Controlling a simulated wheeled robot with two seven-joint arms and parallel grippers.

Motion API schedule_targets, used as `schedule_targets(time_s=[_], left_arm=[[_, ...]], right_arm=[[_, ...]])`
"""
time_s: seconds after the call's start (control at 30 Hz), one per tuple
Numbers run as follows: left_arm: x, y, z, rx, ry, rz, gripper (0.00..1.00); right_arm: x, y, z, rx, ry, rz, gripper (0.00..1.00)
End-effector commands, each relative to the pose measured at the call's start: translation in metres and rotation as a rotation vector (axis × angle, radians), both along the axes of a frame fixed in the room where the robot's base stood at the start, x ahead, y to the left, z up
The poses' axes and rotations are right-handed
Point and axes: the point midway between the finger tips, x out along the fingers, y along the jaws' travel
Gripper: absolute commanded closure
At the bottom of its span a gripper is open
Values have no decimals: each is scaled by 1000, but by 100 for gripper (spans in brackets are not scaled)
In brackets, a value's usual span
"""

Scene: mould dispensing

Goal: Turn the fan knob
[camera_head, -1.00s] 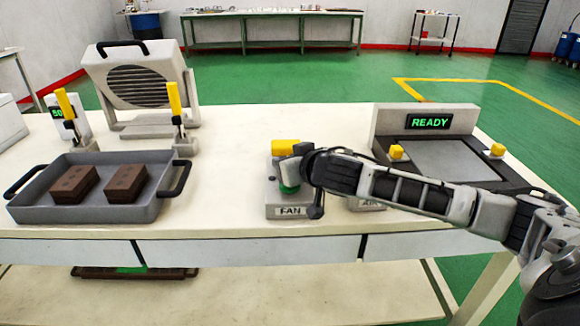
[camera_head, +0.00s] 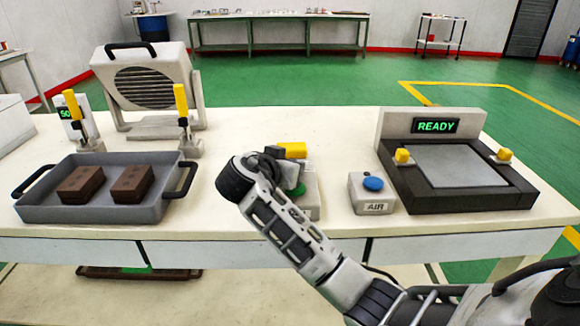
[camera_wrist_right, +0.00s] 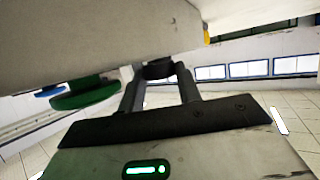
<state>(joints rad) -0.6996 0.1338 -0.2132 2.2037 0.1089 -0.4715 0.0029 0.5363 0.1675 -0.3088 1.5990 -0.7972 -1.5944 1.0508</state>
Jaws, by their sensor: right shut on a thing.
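The fan box (camera_head: 312,198) stands on the table at mid-front, with a yellow block (camera_head: 292,150) on top and a green round part (camera_head: 297,189) in front. My right wrist covers its left side and its label. In the right wrist view, my right gripper (camera_wrist_right: 158,76) is shut on a small dark part, which looks like the fan knob (camera_wrist_right: 157,70), beside the pale box body. The green part (camera_wrist_right: 86,94) shows to the left there. The knob's marking or angle cannot be read. My left gripper is not in view.
The AIR box (camera_head: 360,197) with a blue button stands to the right. Beyond it is the READY station (camera_head: 470,198). A grey tray (camera_head: 40,212) with two brown blocks lies left, before a louvred fan unit (camera_head: 185,62). The table between tray and fan box is clear.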

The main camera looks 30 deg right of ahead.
Motion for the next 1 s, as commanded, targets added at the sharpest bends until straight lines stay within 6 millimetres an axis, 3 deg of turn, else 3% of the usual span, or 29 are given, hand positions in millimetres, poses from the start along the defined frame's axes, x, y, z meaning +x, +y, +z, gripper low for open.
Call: schedule_targets(time_s=[0.4, 1.0], left_arm=[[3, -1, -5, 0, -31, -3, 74], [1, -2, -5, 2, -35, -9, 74]], right_arm=[[4, 2, -2, -2, 1, -257, 89], [5, 0, 1, -3, -3, -327, 89]])
